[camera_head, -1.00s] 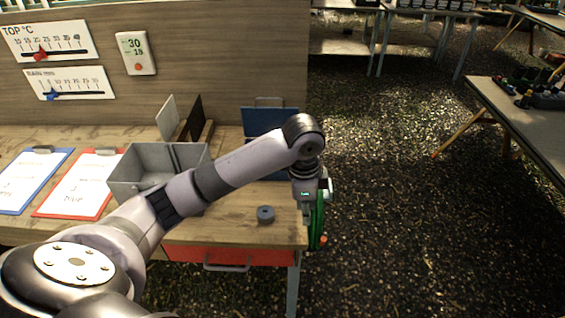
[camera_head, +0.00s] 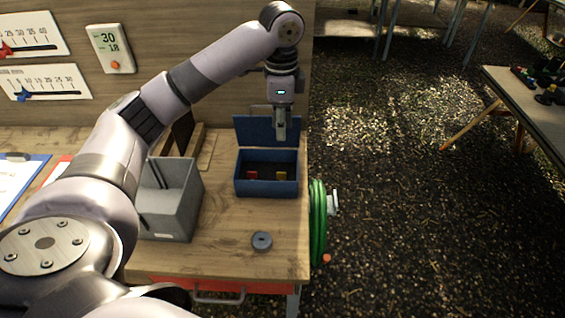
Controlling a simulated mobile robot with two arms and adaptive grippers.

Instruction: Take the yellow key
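A small yellow object (camera_head: 281,176), which looks like the yellow key, lies inside the open blue box (camera_head: 267,188) on the table. A small red object (camera_head: 252,175) lies to its left in the same box. The box's lid (camera_head: 251,130) stands raised at the back. My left gripper (camera_head: 280,135) points down above the back of the box, in front of the lid, apart from the yellow object. Its fingers look narrow from here, and I cannot tell whether they are open. My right gripper is not in view.
A grey bin (camera_head: 172,220) stands left of the blue box. A dark grey ring (camera_head: 262,241) lies near the table's front. A green hose (camera_head: 318,222) hangs at the table's right edge. Clear tabletop (camera_head: 222,230) lies between bin and ring.

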